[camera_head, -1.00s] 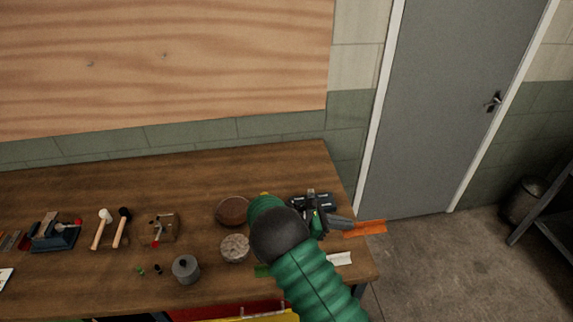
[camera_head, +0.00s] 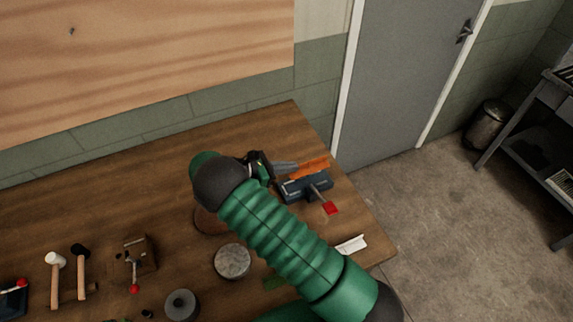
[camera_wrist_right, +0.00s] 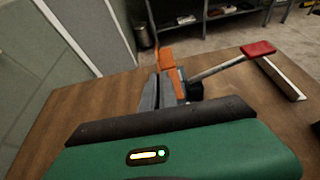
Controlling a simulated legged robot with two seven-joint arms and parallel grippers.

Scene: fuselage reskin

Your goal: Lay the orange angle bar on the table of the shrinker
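The orange angle bar (camera_head: 311,167) is held at the fingertips of my right gripper (camera_head: 287,167) in the head view. It appears beside the far edge of a dark blue bench tool with a red-knobbed lever, which I take as the shrinker (camera_head: 304,188). Whether the bar touches the tool's table cannot be told. In the right wrist view the bar (camera_wrist_right: 168,64) sticks out ahead of the grey fingers (camera_wrist_right: 160,93), and the red knob (camera_wrist_right: 258,48) is to its right. My left gripper is out of view.
A pale strip (camera_head: 351,245) lies near the table's right edge. A round grey block (camera_head: 232,261), a grey cylinder (camera_head: 181,304), two mallets (camera_head: 68,274) and a small tool (camera_head: 132,258) stand left and in front. Bare wood (camera_head: 245,133) lies behind the gripper.

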